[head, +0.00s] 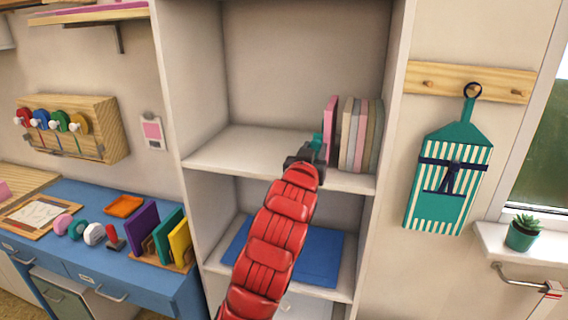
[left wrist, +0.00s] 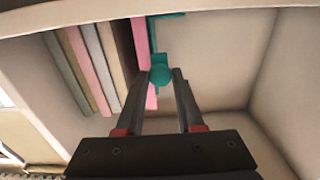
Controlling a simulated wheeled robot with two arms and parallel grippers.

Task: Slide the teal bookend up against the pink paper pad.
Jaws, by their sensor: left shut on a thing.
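The teal bookend (head: 317,141) stands on the middle shelf at the left end of a row of pads. It also shows in the left wrist view (left wrist: 153,35), with a round knob facing me. The pink paper pad (head: 330,122) is upright just right of it in the head view; in the left wrist view the pad (left wrist: 140,42) runs close along the bookend's left side. No clear gap shows, but I cannot tell for sure that they touch. My left gripper (head: 310,152) is shut on the bookend's knob, its fingertips (left wrist: 162,76) around it. My right gripper is not in view.
Several other upright pads (head: 362,135) stand right of the pink pad. The shelf (head: 235,150) is bare to the left, up to the cabinet's side wall (head: 190,85). A blue mat (head: 318,255) lies on the shelf below. A blue desk (head: 85,200) with stamps stands at left.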

